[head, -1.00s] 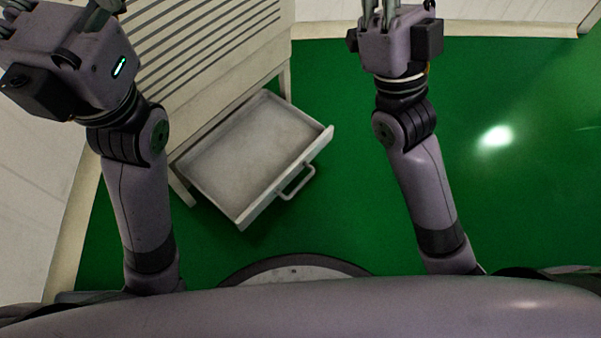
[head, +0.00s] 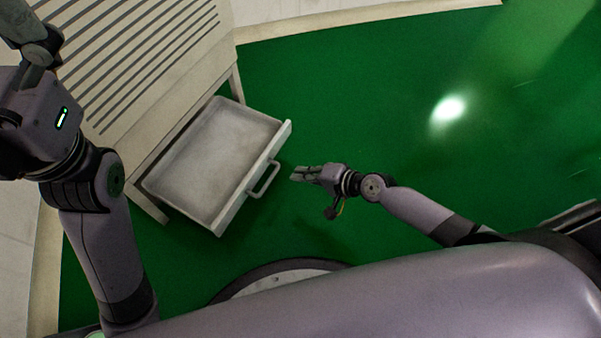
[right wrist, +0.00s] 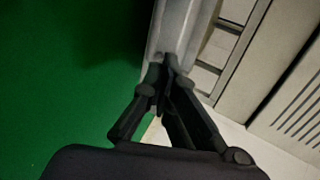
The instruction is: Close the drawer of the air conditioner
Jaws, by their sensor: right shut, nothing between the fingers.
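The air conditioner's drawer (head: 180,150) is pulled out, an empty pale grey tray low on the slatted unit (head: 150,60). Its handle (head: 264,180) is on the front panel, facing lower right. My right gripper (head: 295,174) is shut and empty, just right of the handle, with a small gap in the head view. In the right wrist view the shut fingertips (right wrist: 168,62) overlap the end of a grey panel (right wrist: 176,28), seemingly the drawer; contact cannot be told. My left gripper (head: 30,35) is at the upper left, over the unit; its fingers are cut off by the frame.
The green floor (head: 380,100) is clear to the right of the drawer. A pale wall base (head: 330,20) runs along the back. A leg of the unit (head: 150,207) stands beside the drawer's near left side.

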